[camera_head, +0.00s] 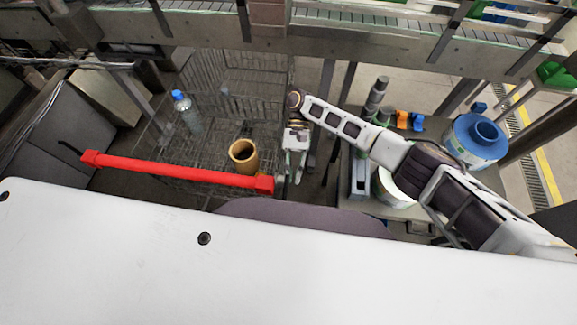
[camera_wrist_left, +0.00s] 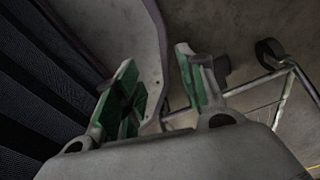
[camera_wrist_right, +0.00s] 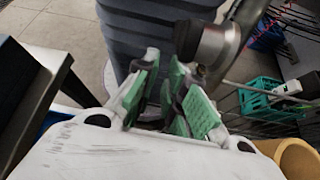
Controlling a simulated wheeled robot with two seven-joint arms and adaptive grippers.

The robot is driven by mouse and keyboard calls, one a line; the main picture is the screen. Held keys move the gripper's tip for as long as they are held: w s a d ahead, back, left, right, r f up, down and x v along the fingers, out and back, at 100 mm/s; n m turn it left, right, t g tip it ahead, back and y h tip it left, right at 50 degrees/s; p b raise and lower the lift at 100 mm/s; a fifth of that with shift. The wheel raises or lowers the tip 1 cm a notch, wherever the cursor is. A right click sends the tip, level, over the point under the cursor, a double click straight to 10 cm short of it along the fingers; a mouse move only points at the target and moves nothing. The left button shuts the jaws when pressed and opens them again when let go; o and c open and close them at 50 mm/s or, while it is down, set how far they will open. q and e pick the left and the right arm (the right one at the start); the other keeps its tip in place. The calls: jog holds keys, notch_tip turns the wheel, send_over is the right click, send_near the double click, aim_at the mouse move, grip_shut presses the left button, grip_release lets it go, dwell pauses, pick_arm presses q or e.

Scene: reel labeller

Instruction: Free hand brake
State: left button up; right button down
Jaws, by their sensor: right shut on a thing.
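A cart with a red handle bar (camera_head: 170,170) stands in front of me in the head view. My right gripper (camera_head: 292,172) reaches down beside the right end of this bar, next to a small grey part (camera_head: 281,182) that looks like the hand brake. In the right wrist view my right gripper's green-padded fingers (camera_wrist_right: 168,88) are close together on something thin, largely hidden between them. A grey metal cylinder (camera_wrist_right: 208,43) shows just beyond the fingers. My left gripper (camera_wrist_left: 158,72) shows only in the left wrist view, its fingers wide apart and nothing between them.
The wire cart basket (camera_head: 250,100) holds a blue-capped bottle (camera_head: 186,112) and a brown cup (camera_head: 243,156). At right, a table carries a blue reel (camera_head: 476,137), a white reel (camera_head: 393,190) and grey cylinders (camera_head: 376,95). A conveyor frame (camera_head: 190,30) crosses the back.

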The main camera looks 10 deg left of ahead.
aim_at(288, 175)
jog(key=shift+n+g+y, duration=0.3)
jog(key=shift+g, duration=0.1)
jog(key=r, duration=0.2)
jog(key=s+a+r, duration=0.1)
jog(key=r, duration=0.1)
jog(key=s+r, duration=0.1)
jog(key=r, duration=0.1)
jog(key=shift+a+r, duration=0.1)
jog(key=shift+a, duration=0.2)
jog(key=shift+w+f, duration=0.25)
jog(key=shift+w, duration=0.1)
